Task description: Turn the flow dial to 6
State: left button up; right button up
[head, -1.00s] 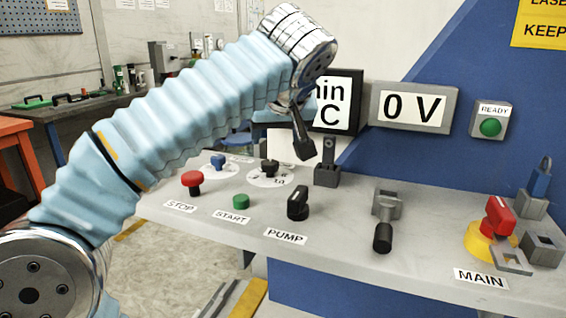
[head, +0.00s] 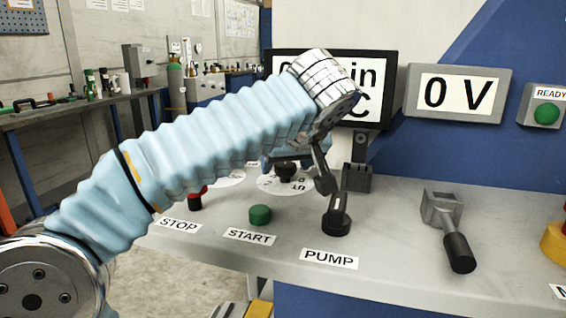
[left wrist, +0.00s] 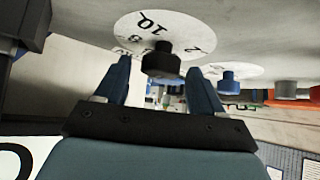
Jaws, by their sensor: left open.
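A black dial knob (head: 285,170) stands on a round white number plate (head: 266,185) on the console, partly behind my left arm. In the left wrist view the black knob (left wrist: 160,62) shows with a 10 on its plate (left wrist: 128,25); its exact setting is not readable. My left gripper (left wrist: 158,66) is open, with its two dark blue fingers to either side of the knob in that view; whether they touch it I cannot tell. In the head view its fingers are mostly hidden by the arm. My right gripper is not in view.
A blue knob (left wrist: 228,78) stands beside the black one. The PUMP knob (head: 337,214), green START button (head: 260,215), red STOP button (head: 195,200) and a lever (head: 455,240) stand nearer. A partly hidden display (head: 378,85) and the 0 V display (head: 458,93) are behind.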

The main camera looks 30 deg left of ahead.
pick_arm(q)
jog(key=c, duration=1.1)
jog(key=shift+s+a+m+t+h+b, duration=0.1)
jog(key=shift+m+t+h+b, duration=0.25)
jog(key=shift+m, duration=0.25)
jog(key=shift+m+t+h, duration=0.45)
jog(key=shift+m+h, duration=0.3)
jog(key=shift+m, duration=0.35)
jog(key=o, duration=1.1)
